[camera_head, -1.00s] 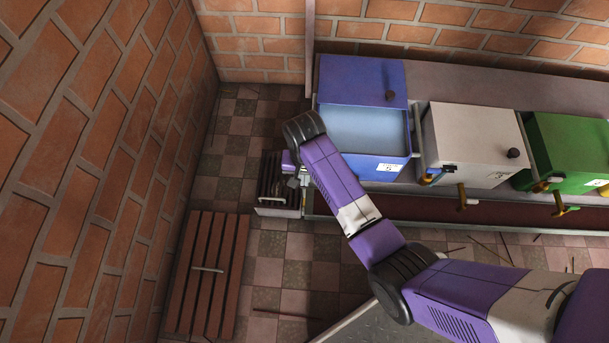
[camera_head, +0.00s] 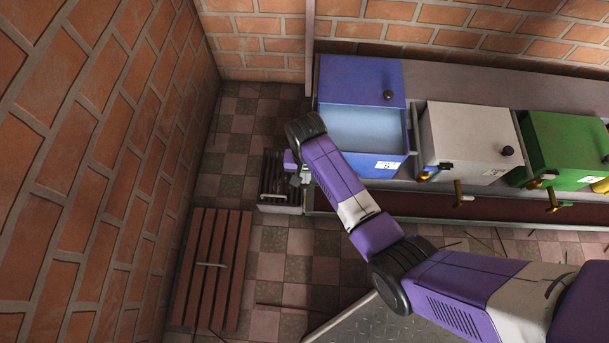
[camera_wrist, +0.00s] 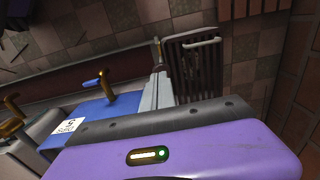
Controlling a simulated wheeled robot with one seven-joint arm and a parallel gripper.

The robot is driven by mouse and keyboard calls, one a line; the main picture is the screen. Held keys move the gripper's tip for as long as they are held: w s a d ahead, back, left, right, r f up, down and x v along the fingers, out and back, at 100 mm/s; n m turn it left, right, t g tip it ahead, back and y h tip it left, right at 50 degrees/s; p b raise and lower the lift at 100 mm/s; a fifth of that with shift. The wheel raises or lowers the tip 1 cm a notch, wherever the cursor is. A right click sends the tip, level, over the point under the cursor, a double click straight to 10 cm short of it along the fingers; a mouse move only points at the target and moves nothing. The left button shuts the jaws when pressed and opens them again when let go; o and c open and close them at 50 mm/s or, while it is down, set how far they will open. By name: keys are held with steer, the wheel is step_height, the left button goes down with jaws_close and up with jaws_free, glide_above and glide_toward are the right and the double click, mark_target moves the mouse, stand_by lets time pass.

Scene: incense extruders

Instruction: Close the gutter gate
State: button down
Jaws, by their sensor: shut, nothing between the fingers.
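The gutter (camera_head: 430,209) is a dark red channel along the front of the boxes. At its left end a pale grey plate (camera_head: 279,210), which looks like the gutter gate, sticks out to the left, away from the channel mouth. My gripper (camera_head: 296,177) is low beside this end, just behind the plate; the arm partly hides it. In the wrist view my gripper's grey fingers (camera_wrist: 158,92) are together and empty, close to the gutter's end post (camera_wrist: 157,49). I cannot tell whether they touch the gate.
A dark grate (camera_head: 271,166) lies left of my gripper. A brown slatted panel (camera_head: 210,288) with a handle lies on the tiles. A brick wall (camera_head: 95,170) bounds the left.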

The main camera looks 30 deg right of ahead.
step_height(320, 180, up, 12)
steer(key=p, duration=0.5)
steer(key=shift+f, duration=0.2)
